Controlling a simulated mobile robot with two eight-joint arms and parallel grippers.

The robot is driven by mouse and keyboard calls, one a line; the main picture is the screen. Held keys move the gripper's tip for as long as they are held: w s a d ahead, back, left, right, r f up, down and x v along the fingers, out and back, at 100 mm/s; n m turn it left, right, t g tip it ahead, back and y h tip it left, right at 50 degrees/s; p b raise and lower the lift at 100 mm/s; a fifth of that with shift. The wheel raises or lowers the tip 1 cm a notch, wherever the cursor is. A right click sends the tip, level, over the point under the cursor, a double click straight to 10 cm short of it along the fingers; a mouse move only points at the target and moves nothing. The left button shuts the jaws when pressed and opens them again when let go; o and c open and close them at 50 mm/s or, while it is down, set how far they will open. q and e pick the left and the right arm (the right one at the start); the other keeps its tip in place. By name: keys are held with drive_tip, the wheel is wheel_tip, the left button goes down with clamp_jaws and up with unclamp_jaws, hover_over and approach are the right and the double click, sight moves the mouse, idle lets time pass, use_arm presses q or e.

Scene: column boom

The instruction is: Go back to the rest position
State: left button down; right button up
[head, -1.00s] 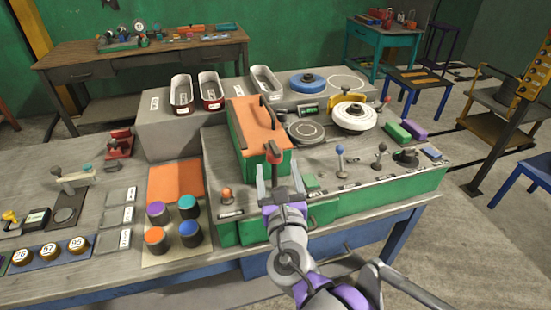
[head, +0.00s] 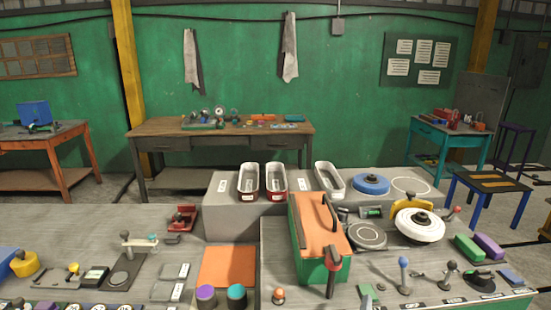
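Neither of my grippers shows in the head view. No part of my arms is visible over the workbench (head: 100,225). On the bench, the green and orange box (head: 322,230) with a dark handle stands near the middle, with a red-topped lever (head: 332,262) at its front. The orange square (head: 227,266) lies to its left, with a purple knob (head: 205,296) and a teal knob (head: 237,294) at its front edge. Whether my grippers are open or shut is hidden.
Metal trays (head: 248,181) stand on a raised grey block (head: 220,217). A blue disc (head: 371,184) and a white wheel (head: 419,225) are to the right. Levers (head: 404,272) line the front right. Behind are a wooden desk (head: 220,128) and a teal table (head: 452,135), with floor between.

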drive_tip(key=s+d+f+m+g+p, duration=0.1)
drive_tip(key=s+d+f+m+g, duration=0.3)
drive_tip(key=m, duration=0.4)
drive_tip(key=s+a+f+m+g+y+p, duration=0.3)
drive_tip(key=s+a+f+m+y, duration=0.3)
drive_tip(key=s+m, duration=0.4)
wheel_tip(320, 180, down, 2)
drive_tip(key=a+m+g, duration=0.1)
drive_tip(key=m, duration=0.3)
drive_tip(key=shift+a+f, duration=0.15)
drive_tip(key=shift+f, duration=0.1)
